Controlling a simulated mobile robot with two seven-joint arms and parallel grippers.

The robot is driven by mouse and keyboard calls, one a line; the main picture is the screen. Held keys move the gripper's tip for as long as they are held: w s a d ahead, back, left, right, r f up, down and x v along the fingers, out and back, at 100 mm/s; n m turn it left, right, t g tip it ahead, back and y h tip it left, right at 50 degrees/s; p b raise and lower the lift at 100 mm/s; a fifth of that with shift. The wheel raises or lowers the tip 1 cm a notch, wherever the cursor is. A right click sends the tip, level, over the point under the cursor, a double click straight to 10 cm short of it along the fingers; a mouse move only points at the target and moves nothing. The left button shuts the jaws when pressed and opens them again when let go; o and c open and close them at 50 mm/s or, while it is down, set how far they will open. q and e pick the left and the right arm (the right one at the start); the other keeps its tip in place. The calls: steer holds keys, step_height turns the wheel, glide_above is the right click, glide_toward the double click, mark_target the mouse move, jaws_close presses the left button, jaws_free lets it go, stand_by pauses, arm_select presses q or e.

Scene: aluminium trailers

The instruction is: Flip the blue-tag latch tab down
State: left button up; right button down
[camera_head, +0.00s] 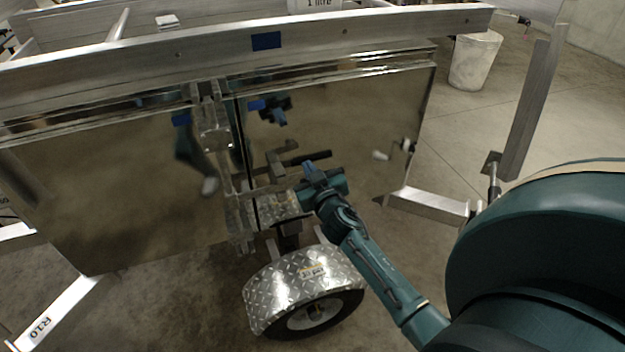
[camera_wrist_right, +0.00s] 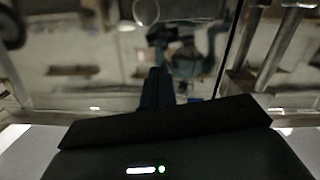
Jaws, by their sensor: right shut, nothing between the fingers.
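A blue tag (camera_head: 266,40) is on the long aluminium rail at the top. Below it, a metal latch assembly (camera_head: 214,130) runs down the seam of the shiny panels, with a bar and handle (camera_head: 285,163) standing out to its right. I cannot clearly tell which part is the latch tab. My right gripper (camera_head: 306,178) is beside the lower right of this hardware, near the handle; whether it touches is unclear. In the right wrist view its fingers (camera_wrist_right: 157,88) are shut and empty before the reflective panel. My left gripper is not in view.
The mirror-like panel (camera_head: 110,190) reflects parts of me and blue patches. A tread-plate fender over a wheel (camera_head: 300,284) sits below the latch. A pale bin (camera_head: 474,62) stands on the floor at the upper right. An aluminium post (camera_head: 534,105) rises at the right.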

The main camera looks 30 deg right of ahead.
arm_select(q)
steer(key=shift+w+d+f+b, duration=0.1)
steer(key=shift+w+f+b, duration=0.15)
steer(key=shift+b, duration=0.3)
arm_select(e)
steer(key=f, duration=0.3)
steer(key=shift+d+f, duration=0.4)
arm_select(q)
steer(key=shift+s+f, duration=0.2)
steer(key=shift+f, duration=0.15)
arm_select(e)
steer(key=shift+d+f+m, duration=0.1)
steer(key=shift+f+m, duration=0.1)
steer(key=shift+m, duration=0.1)
